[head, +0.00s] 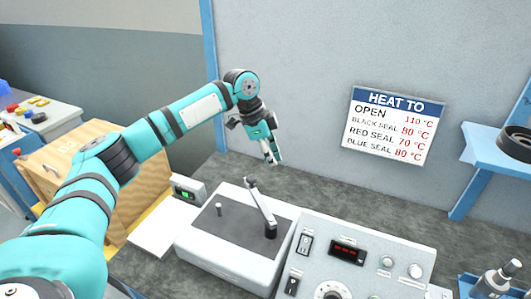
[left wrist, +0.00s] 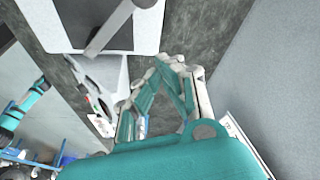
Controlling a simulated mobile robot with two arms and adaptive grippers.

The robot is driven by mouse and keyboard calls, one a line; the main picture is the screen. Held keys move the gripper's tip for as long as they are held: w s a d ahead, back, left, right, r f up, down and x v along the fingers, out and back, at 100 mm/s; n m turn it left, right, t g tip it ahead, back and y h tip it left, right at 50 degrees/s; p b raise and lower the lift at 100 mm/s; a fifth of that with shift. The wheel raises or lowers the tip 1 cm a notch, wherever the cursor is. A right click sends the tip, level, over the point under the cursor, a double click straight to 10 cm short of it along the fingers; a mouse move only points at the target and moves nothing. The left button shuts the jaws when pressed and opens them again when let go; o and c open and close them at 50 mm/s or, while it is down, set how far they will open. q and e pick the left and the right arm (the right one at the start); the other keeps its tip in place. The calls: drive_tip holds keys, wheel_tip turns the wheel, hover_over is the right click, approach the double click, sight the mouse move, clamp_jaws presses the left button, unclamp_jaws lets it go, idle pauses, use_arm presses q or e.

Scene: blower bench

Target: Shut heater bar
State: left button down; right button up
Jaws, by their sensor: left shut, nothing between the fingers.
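The heater (head: 235,262) is a light box with a dark top plate on the bench. Its heater bar (head: 262,208) is a grey arm that runs from a dark pivot at the right of the plate toward the back, with a dark end piece. I cannot tell how steeply it is raised. A short peg (head: 218,209) stands at the left of the plate. My left gripper (head: 272,161) is shut and empty, above the back of the bench and apart from the bar. In the left wrist view the bar (left wrist: 108,30) shows at the top, away from my fingers (left wrist: 172,66). My right gripper is out of view.
A control panel (head: 350,264) with a red display stands right of the heater. A small unit with a green display (head: 188,191) and a wooden crate (head: 70,155) are at left. A temperature sign (head: 393,125) hangs on the wall. The bench behind the heater looks clear.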

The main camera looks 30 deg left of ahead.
sight(259, 196)
use_arm(q)
wheel_tip(259, 196, down, 7)
drive_tip(key=a+p, duration=0.1)
drive_tip(key=p, duration=0.2)
drive_tip(key=shift+s+a+r, duration=0.15)
drive_tip(key=shift+s+a, duration=0.1)
drive_tip(key=shift+s, duration=0.05)
